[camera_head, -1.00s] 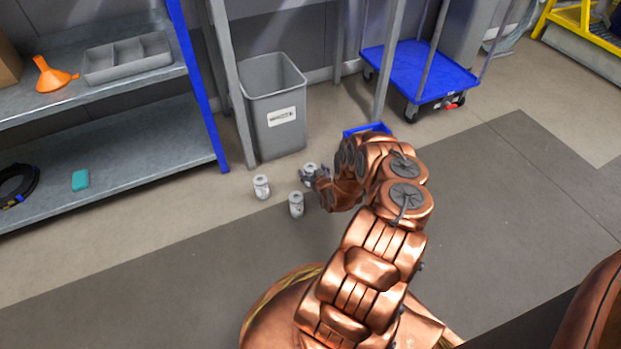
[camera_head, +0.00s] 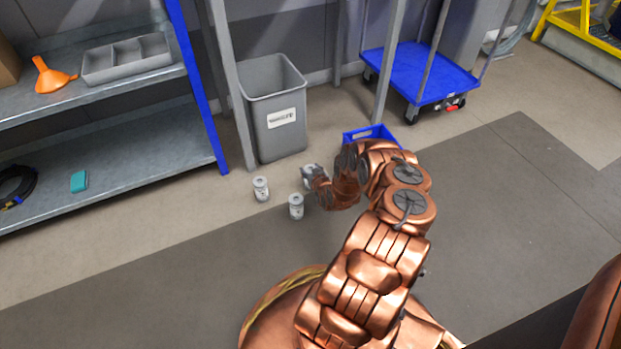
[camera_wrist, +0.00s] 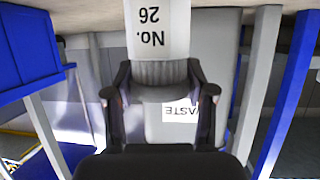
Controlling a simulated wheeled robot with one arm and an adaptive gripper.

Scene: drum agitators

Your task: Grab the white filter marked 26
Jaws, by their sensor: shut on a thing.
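The white filter (camera_wrist: 158,30) marked "No. 26" shows upside down at the top middle of the wrist view, with a grey ribbed band. My gripper (camera_wrist: 158,80) is shut on it, with one dark finger on each side of the ribbed part. In the head view, my gripper (camera_head: 314,173) is at the end of the copper arm, and little of the held filter shows there. Two other white filters stand upright on the floor, one at the left (camera_head: 261,189) and one nearer (camera_head: 296,206). Their marks are too small to read.
A grey waste bin (camera_head: 274,107) stands behind my gripper. A blue crate (camera_head: 369,133) is partly hidden behind my arm. A metal shelf (camera_head: 110,158) is at the left, a blue cart (camera_head: 422,75) at the back right. Floor at the right is clear.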

